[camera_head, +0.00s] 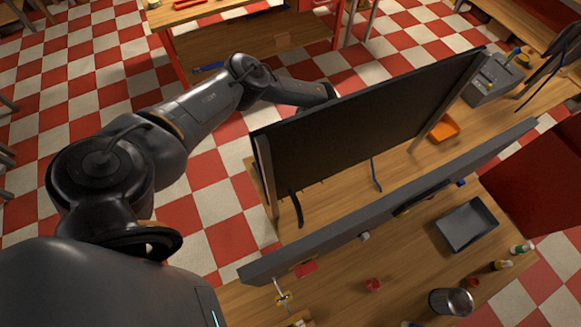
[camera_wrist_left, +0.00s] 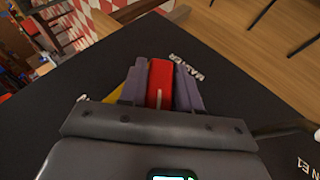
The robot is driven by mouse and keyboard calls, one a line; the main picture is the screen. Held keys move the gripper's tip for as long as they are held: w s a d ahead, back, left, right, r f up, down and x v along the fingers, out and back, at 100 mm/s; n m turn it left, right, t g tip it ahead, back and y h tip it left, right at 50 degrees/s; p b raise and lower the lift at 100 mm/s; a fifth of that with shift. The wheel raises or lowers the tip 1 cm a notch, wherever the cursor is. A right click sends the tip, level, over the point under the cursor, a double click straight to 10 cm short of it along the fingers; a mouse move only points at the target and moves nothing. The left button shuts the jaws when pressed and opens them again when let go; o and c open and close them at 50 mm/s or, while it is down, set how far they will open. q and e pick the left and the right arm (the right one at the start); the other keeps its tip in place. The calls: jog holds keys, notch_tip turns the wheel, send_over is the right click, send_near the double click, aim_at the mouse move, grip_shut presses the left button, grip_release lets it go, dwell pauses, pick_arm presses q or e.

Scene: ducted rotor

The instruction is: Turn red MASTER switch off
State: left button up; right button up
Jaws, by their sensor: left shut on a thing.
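The red MASTER switch (camera_wrist_left: 160,72) shows in the left wrist view as a red block with a pale line, standing on a black panel (camera_wrist_left: 80,85). White upside-down lettering (camera_wrist_left: 186,66) lies beside it, partly hidden. My left gripper (camera_wrist_left: 160,86) has its two grey fingers on either side of the switch and is shut on it. In the head view my left arm reaches behind the black upright panel (camera_head: 360,130), which hides the gripper and the switch. Whether the switch is on or off I cannot tell. My right gripper is in neither view.
A second long dark panel (camera_head: 390,205) stands in front on the wooden workbench (camera_head: 345,285). A grey tray (camera_head: 466,225), a metal cup (camera_head: 450,301) and an orange bin (camera_head: 440,130) stand on the bench. A yellow part (camera_wrist_left: 115,91) shows left of the gripper fingers.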

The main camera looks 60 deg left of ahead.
pick_arm(q)
jog(key=shift+g, duration=0.4)
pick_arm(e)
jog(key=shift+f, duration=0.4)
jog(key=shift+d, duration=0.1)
pick_arm(q)
jog(key=o, duration=1)
jog(key=shift+d, duration=0.1)
jog(key=shift+c, duration=0.2)
